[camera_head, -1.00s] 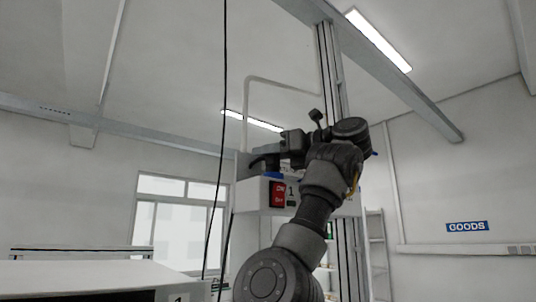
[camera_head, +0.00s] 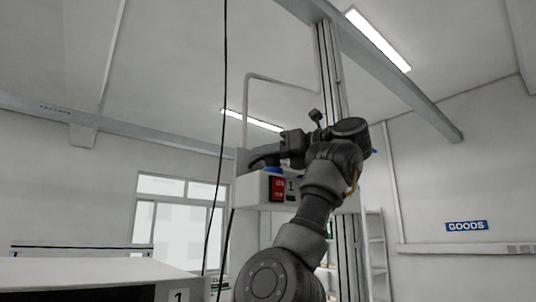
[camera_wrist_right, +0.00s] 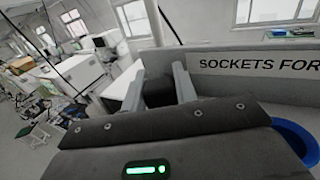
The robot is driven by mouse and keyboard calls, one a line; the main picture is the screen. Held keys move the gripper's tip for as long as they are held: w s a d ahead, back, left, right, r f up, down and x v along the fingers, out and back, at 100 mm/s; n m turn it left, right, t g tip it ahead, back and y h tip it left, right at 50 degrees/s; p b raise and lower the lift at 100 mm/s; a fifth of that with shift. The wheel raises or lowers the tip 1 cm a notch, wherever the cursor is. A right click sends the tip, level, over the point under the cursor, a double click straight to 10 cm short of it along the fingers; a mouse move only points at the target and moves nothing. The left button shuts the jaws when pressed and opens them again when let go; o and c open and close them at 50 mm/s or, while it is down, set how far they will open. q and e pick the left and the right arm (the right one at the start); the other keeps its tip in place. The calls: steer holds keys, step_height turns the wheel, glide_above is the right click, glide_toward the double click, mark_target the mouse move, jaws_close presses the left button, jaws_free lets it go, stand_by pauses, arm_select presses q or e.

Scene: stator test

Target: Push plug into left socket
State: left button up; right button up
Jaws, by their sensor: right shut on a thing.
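Most of the plug is hidden behind the gripper body. A grey panel (camera_wrist_right: 230,88) lettered "SOCKETS FOR" stands just beyond the fingers to the right. The left socket's opening is not visible, and I cannot tell whether the plug touches it. My left gripper is not in view.
A red switch plate (camera_head: 277,189) is on the box front. A blue rounded part (camera_wrist_right: 297,140) is close beside the gripper at right. A white-topped bench (camera_head: 90,270) stands at lower left. A black cable (camera_head: 224,100) hangs left of the box.

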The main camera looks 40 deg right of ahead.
steer(key=o, duration=1)
steer(key=shift+o, duration=0.2)
steer(key=shift+s+d+f+b, duration=0.1)
steer(key=shift+s+b, duration=0.15)
steer(key=shift+b, duration=0.1)
steer(key=b+v, duration=0.5)
steer(key=shift+s+d+f, duration=0.1)
steer(key=shift+s+f, duration=0.1)
steer(key=shift+f, duration=0.1)
steer(key=v, duration=0.1)
steer(key=b+v, duration=0.1)
steer(key=v, duration=0.1)
steer(key=b+v, duration=0.1)
steer(key=v, duration=0.1)
steer(key=shift+r, duration=0.4)
steer(key=shift+w, duration=0.1)
